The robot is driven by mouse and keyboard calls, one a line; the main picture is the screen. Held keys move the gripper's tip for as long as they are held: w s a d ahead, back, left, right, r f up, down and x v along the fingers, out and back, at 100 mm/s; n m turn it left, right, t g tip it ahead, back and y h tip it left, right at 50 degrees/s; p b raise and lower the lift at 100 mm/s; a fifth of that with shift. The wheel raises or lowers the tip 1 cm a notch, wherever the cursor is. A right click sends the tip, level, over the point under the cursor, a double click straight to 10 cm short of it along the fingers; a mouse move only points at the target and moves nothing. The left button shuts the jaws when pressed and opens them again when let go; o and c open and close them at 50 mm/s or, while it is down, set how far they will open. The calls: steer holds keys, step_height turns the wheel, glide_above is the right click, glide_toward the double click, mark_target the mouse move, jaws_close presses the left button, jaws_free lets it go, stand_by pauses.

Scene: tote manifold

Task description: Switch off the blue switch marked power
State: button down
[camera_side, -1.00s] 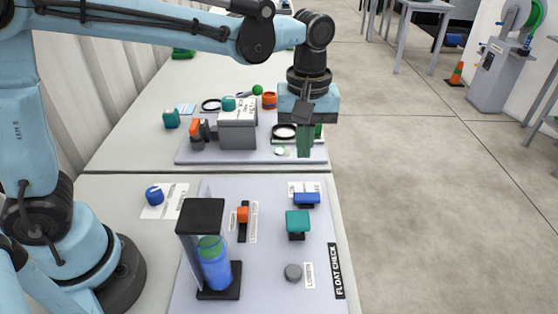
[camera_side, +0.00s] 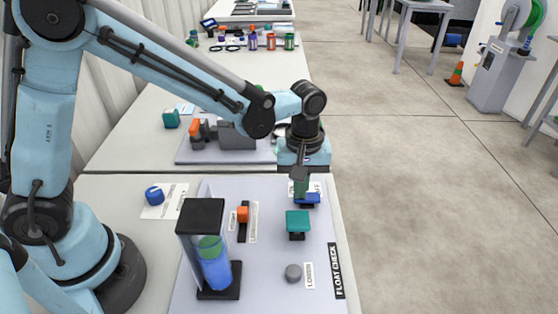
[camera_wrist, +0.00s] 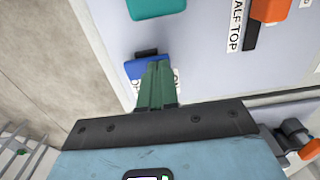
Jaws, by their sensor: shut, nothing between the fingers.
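The blue switch (camera_side: 308,200) sits at the back right of the grey float check board, in front of a white label (camera_side: 317,186) that my gripper partly covers. My gripper (camera_side: 301,192) points down with its green fingers shut and empty, right over the switch's left part in the side view. In the wrist view the blue switch (camera_wrist: 147,68) shows just beyond the tips of my gripper (camera_wrist: 158,66), beside its dark base. I cannot tell whether the fingertips touch it. The label's wording is mostly hidden.
A teal switch (camera_side: 297,221) stands in front of the blue one. An orange slider (camera_side: 242,215), a clear tank (camera_side: 212,262) with blue liquid and a grey knob (camera_side: 293,272) share the board. A second board (camera_side: 222,157) with devices lies behind. The board's right side is clear.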

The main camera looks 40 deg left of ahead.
steer(key=shift+f, duration=0.2)
steer(key=shift+w, duration=0.1)
stand_by(0.4)
steer(key=shift+w+d+r, duration=0.25)
steer(key=shift+w+d, duration=0.2)
steer(key=shift+d, duration=0.05)
step_height(320, 180, up, 14)
steer(key=s+a, duration=0.2)
stand_by(0.6)
steer(key=shift+f, duration=0.1)
